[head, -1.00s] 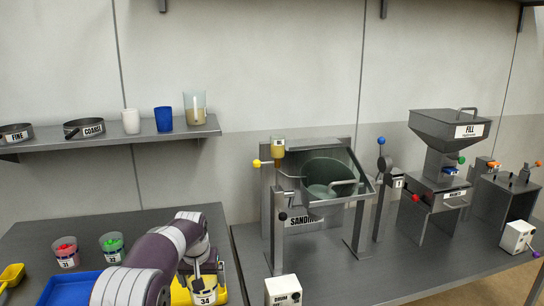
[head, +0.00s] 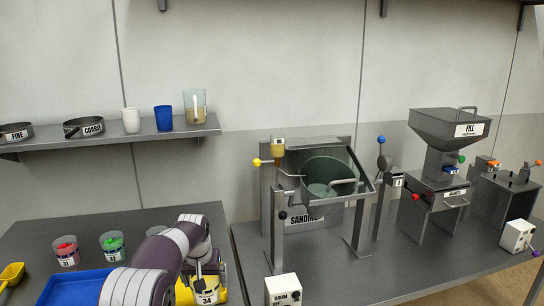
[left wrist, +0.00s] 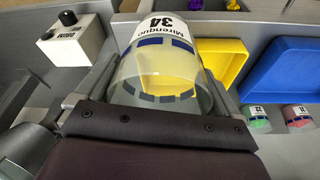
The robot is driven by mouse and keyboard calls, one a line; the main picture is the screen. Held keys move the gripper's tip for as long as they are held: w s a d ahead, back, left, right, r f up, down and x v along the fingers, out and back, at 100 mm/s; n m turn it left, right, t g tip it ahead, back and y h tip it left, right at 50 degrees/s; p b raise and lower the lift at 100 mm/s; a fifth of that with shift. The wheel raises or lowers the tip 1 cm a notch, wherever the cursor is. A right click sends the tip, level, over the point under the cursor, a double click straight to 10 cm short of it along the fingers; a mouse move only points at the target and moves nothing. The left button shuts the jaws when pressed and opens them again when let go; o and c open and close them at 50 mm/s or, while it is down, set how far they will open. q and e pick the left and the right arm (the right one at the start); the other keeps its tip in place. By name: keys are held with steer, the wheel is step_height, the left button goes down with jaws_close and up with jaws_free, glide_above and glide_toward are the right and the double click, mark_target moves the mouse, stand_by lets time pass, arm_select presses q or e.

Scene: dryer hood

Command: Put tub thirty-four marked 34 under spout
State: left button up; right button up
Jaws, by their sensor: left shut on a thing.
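Tub 34 (left wrist: 160,75) is a clear cup with a white label reading 34 and a row of dark blue marks. It lies between the two fingers of my left gripper (left wrist: 158,88), which is shut on it. In the head view my left gripper (head: 203,280) and tub 34 (head: 208,297) are at the bottom, over the yellow tray (head: 183,293). Whether the tub touches the tray cannot be told. The grey FILL hopper (head: 448,128) stands at the right, above a stand with a blue knob. The spout is not clearly distinguishable. My right gripper is not in view.
A blue tray (head: 75,287) and tubs 31 (head: 66,252) and 32 (head: 112,246) are to the left. The sanding drum machine (head: 320,190) and a white switch box (head: 283,290) stand to the right. A wall shelf (head: 150,135) holds pans and cups.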

mark_target(204, 304)
arm_select(q)
steer(key=s+f, duration=0.1)
steer(key=f, duration=0.1)
steer(key=s+f, duration=0.1)
steer(key=f, duration=0.1)
steer(key=s+f, duration=0.1)
steer(key=f, duration=0.1)
steer(key=shift+s+f, duration=0.3)
steer(key=s+f, duration=0.4)
steer(key=s, duration=0.4)
steer(key=s+a+f, duration=0.1)
steer(key=s+f, duration=0.3)
steer(key=s, duration=0.4)
steer(key=shift+s+f, duration=0.3)
steer(key=shift+f, duration=0.05)
